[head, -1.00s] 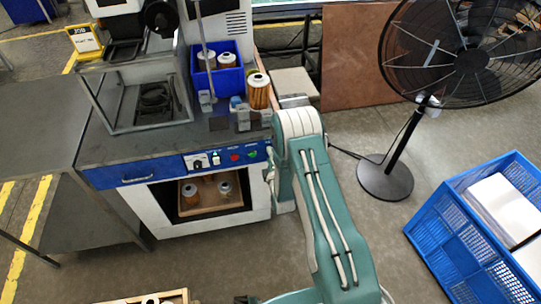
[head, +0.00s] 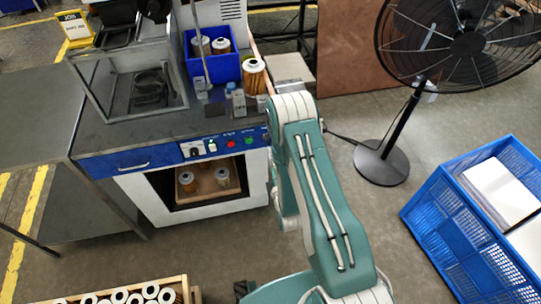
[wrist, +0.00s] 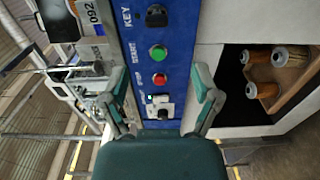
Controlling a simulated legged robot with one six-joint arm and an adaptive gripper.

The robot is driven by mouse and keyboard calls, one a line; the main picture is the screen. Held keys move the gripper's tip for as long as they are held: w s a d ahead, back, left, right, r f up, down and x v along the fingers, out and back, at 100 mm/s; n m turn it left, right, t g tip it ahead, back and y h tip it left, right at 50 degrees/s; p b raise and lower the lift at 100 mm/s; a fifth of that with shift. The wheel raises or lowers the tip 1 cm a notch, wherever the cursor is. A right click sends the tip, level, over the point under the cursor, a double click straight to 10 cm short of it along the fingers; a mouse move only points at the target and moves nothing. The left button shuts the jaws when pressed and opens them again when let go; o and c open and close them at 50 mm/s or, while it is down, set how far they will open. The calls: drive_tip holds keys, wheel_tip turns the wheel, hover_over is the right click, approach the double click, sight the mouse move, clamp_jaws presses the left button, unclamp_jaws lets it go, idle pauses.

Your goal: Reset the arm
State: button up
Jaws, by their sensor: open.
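My gripper (wrist: 156,90) is open and empty, its two green fingers apart in the wrist view. It faces the blue control panel (wrist: 165,45) with its green and red buttons, and I see no contact. In the head view my arm hides the gripper. One orange filter cartridge (head: 254,76) stands upright on the bench top, next to a small grey fixture (head: 238,101). Two cartridges (head: 220,46) sit in the blue bin (head: 214,72). More stand on a wooden tray (head: 206,194) in the open bay under the panel; cartridges there also show in the wrist view (wrist: 294,57).
A wooden crate (head: 187,290) with several cartridges is at the bottom edge. A black fan (head: 381,163) stands at the right, behind a blue mesh crate (head: 440,215). A metal table (head: 40,110) adjoins the bench at left. Floor between arm and fan is clear.

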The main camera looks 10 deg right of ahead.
drive_tip(key=shift+s, duration=0.4)
drive_tip(key=shift+r, duration=0.1)
drive_tip(key=w+r+m+g, duration=0.2)
drive_tip(key=w+r+m, duration=0.1)
drive_tip(key=r, duration=0.5)
drive_tip(key=w+r+m+g, duration=0.2)
drive_tip(key=w+r+m, duration=0.1)
drive_tip(key=r, duration=0.6)
drive_tip(key=s+r+m+g, duration=0.3)
drive_tip(key=s+r+m, duration=0.2)
drive_tip(key=s+r, duration=0.45)
drive_tip(key=s+r+m+g, duration=0.2)
drive_tip(key=s+r, duration=0.3)
drive_tip(key=s, duration=0.5)
drive_tip(key=s+r+m+g, duration=0.3)
drive_tip(key=s+r+m, duration=0.1)
drive_tip(key=s, duration=0.7)
drive_tip(key=shift+s+d+r+m, duration=0.25)
drive_tip(key=shift+r+m, duration=0.1)
drive_tip(key=shift+m, duration=0.25)
